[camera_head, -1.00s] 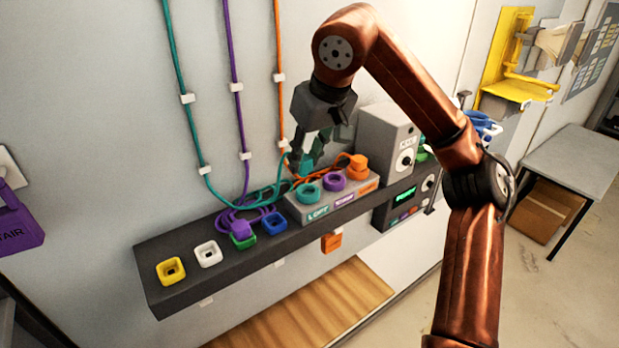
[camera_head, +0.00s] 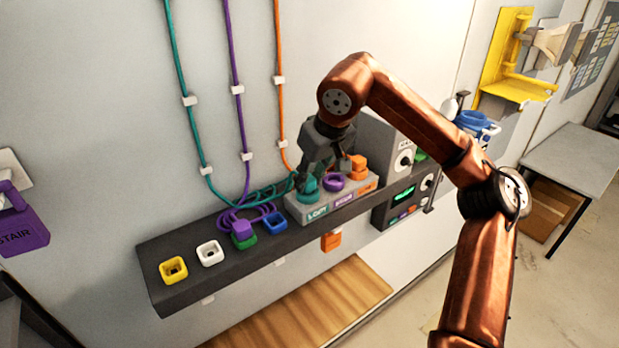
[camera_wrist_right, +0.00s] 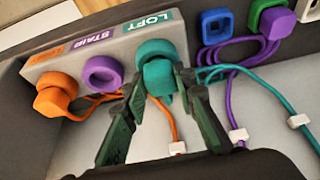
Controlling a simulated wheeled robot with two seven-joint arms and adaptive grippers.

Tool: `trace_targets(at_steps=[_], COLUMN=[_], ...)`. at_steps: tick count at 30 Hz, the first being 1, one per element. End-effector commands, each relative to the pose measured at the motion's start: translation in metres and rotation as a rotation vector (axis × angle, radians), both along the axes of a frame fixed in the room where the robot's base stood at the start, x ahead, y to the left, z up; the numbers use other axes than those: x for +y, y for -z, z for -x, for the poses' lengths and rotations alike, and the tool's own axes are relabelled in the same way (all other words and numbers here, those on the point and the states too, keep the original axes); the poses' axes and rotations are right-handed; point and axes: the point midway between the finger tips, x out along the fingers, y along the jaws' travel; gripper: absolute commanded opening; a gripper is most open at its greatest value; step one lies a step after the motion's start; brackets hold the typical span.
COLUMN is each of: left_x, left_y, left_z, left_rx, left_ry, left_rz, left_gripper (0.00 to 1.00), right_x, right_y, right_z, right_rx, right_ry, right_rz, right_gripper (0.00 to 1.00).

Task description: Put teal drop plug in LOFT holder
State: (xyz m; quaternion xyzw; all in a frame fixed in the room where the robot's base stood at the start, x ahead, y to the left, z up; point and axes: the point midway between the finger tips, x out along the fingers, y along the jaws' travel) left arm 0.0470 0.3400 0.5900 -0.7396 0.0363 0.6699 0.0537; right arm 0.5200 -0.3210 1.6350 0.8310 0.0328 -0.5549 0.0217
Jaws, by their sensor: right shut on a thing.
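The teal plug (camera_wrist_right: 160,78) with its teal cord is between the fingers of my right gripper (camera_wrist_right: 161,88) in the right wrist view. The plug is at the teal ring of the LOFT holder (camera_wrist_right: 155,48), upright as far as I can see and touching or overlapping the ring; how deep it sits is hidden. In the head view my right gripper (camera_head: 308,176) is over the LOFT holder (camera_head: 309,195), at the left end of the grey holder block. My left gripper is not in view.
The purple STAIR ring (camera_head: 333,182) beside LOFT is empty. An orange plug (camera_head: 357,164) sits in the orange holder. A purple plug (camera_head: 242,229) is in a green socket; blue (camera_head: 274,222), white (camera_head: 209,253) and yellow (camera_head: 173,269) sockets are empty. A grey speaker box (camera_head: 386,140) stands close behind.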

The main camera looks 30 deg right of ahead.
Motion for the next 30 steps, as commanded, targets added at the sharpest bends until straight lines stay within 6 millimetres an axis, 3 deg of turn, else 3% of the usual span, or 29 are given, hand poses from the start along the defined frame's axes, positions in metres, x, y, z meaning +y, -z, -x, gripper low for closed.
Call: trace_targets(at_steps=[3,4,11,23,30], left_x=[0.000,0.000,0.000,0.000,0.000], left_y=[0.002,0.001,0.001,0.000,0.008], left_z=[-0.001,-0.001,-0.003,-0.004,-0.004], left_rx=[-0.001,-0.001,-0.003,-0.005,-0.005], left_ry=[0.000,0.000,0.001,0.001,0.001], left_rz=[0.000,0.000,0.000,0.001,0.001], left_gripper=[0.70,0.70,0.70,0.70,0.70], right_x=[0.000,0.000,0.000,0.001,0.000], right_y=[0.005,0.004,0.004,-0.005,-0.046], right_z=[0.000,0.000,0.000,0.001,0.018], right_rx=[0.001,0.001,0.000,-0.003,-0.005], right_ry=[0.000,0.000,0.000,0.000,-0.002], right_rz=[0.000,0.000,0.000,-0.001,-0.002], right_gripper=[0.01,0.27,0.42,0.43,0.43])
